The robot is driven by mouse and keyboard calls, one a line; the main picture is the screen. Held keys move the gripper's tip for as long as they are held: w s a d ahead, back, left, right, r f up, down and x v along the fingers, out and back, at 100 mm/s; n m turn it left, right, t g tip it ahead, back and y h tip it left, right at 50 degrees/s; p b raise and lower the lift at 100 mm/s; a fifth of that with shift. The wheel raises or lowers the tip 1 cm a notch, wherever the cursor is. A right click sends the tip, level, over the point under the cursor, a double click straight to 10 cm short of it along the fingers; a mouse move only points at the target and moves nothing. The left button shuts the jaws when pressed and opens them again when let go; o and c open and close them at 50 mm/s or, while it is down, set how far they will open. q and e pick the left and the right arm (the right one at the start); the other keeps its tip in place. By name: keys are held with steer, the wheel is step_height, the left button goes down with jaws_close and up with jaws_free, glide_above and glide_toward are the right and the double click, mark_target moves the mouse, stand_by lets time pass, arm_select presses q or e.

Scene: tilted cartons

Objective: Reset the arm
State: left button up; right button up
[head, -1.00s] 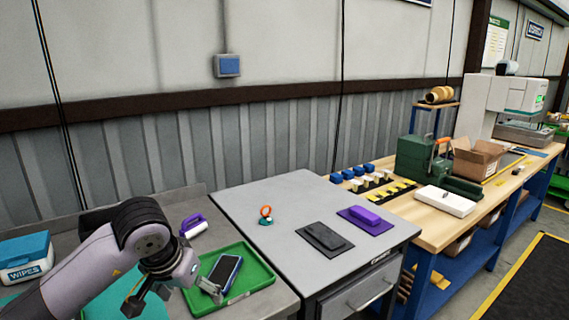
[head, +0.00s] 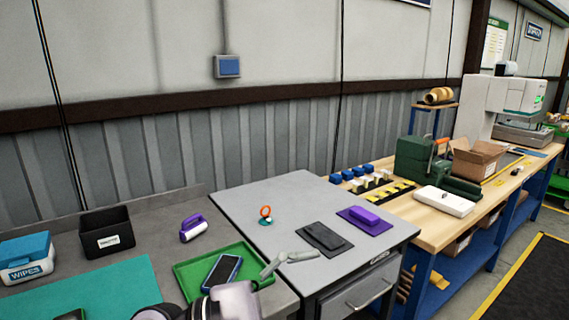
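My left arm (head: 236,301) shows only in part, low at the bottom centre of the head view. A light grey jointed piece, which looks like part of my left gripper (head: 288,258), lies in front of the right corner of the green tray and the front of the grey cabinet top. Its fingertips cannot be made out clearly, and I see nothing held in it. A phone (head: 222,271) with a dark blue screen lies in the green tray (head: 196,264). My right gripper is not in view.
A black bin (head: 106,232), a wipes box (head: 27,258), a teal mat (head: 110,291) and a purple-and-white handled item (head: 193,228) are on the left bench. The grey cabinet (head: 270,190) carries an orange-ringed item (head: 265,214), a dark block (head: 324,237) and a purple block (head: 365,217).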

arm_select(q)
steer(key=w+a+r+n+t+h, duration=0.1)
steer(key=w+a+r+n+t, duration=0.15)
steer(key=n+t, duration=0.35)
steer(key=w+a+r+n+t, duration=0.1)
steer(key=a+r+n+t, duration=0.2)
steer(key=n, duration=0.6)
steer(key=w+a+f+n+t+y, duration=0.25)
steer(key=a+n+t+y, duration=0.3)
steer(key=n, duration=0.35)
steer(key=w+a+f+n+t+y, duration=0.2)
steer(key=a+f+n+t+y, duration=0.25)
steer(key=n, duration=0.45)
steer(key=s+a+f+n+g+y, duration=0.1)
steer(key=a+f+n+g+y, duration=0.25)
steer(key=f+n+y, duration=0.35)
steer(key=a+f+n+g+y, duration=0.2)
steer(key=a+f+n+y, duration=0.3)
steer(key=f+n, duration=0.3)
steer(key=s+f+n+g+h, duration=0.1)
steer(key=s+f+n+g, duration=1.15)
steer(key=s+f, duration=1)
steer(key=s+f+g, duration=0.2)
steer(key=s+f, duration=0.1)
steer(key=f, duration=2.3)
steer(key=s+a+f+m, duration=0.1)
steer(key=s+a+f, duration=0.2)
steer(key=s+f, duration=1.1)
steer(key=shift+s+a+g, duration=0.4)
steer(key=shift+s, duration=0.5)
